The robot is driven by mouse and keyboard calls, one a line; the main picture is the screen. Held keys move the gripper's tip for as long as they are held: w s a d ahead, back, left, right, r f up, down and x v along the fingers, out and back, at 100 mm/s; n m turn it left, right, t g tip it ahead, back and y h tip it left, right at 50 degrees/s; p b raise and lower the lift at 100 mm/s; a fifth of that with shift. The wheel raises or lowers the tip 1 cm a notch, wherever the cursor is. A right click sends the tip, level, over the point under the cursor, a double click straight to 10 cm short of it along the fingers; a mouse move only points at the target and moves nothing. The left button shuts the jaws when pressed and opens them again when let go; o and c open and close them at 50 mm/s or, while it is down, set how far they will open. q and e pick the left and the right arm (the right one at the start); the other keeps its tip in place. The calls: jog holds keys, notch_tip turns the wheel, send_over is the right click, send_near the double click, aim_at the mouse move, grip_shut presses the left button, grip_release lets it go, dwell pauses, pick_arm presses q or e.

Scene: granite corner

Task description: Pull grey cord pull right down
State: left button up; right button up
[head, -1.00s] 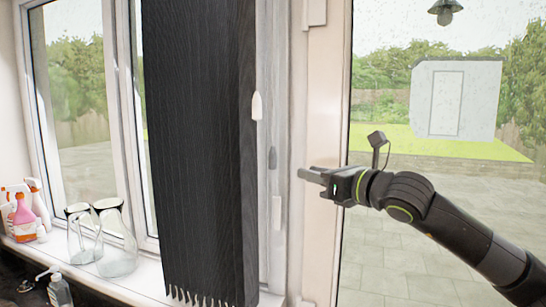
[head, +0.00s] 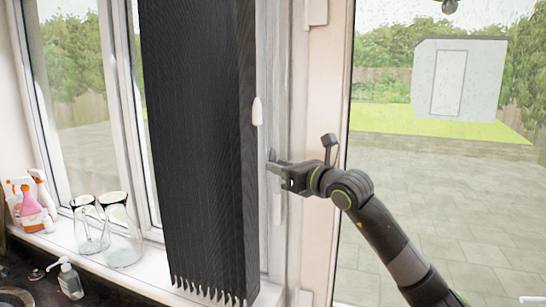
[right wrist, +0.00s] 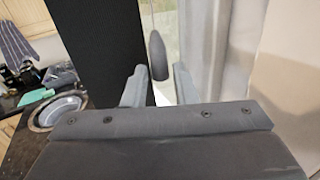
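The grey cord pull (right wrist: 157,57) hangs on its cord in the right wrist view, a dark tapered weight with its lower end in line with the gap between my fingers. In the head view the grey cord pull (head: 272,155) shows as a small sliver at my fingertips. My right gripper (head: 273,165) is at the window frame, just right of the dark blind. In the right wrist view the right gripper (right wrist: 160,84) is open, one finger on each side of the pull, with no clear contact. My left gripper is not in view.
The dark vertical blind (head: 200,150) hangs close left of my gripper, with a white cord pull (head: 257,111) at its edge. Glass jugs (head: 121,235) and spray bottles (head: 32,205) stand on the sill (head: 150,285). A glazed door is at right.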

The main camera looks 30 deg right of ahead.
jog(key=shift+p+x, duration=0.6)
jog(key=shift+x, duration=0.9)
jog(key=shift+c, duration=0.4)
grip_shut()
